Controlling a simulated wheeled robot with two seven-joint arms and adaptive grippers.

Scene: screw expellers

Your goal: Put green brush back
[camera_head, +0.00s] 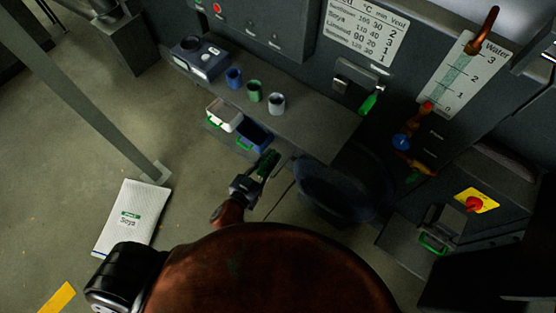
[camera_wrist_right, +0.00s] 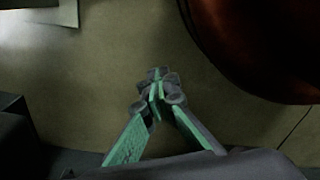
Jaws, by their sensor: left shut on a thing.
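My left gripper (camera_head: 262,170) is in the middle of the head view, just in front of the bench edge and right of the blue bin. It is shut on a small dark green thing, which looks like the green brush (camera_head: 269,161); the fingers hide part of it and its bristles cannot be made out. My right gripper (camera_wrist_right: 157,90) shows in the right wrist view, its green-padded fingers meeting at the tips with nothing seen between them. It hangs above the floor. I cannot make out the right gripper in the head view.
The bench (camera_head: 318,128) carries blue, green and white cups and a scale (camera_head: 200,58). A white bin (camera_head: 224,115) and blue bin (camera_head: 254,134) hang at its front. A bright green handle (camera_head: 368,104) hangs below a wall bracket. A dark round tub (camera_head: 340,185) stands right of my gripper.

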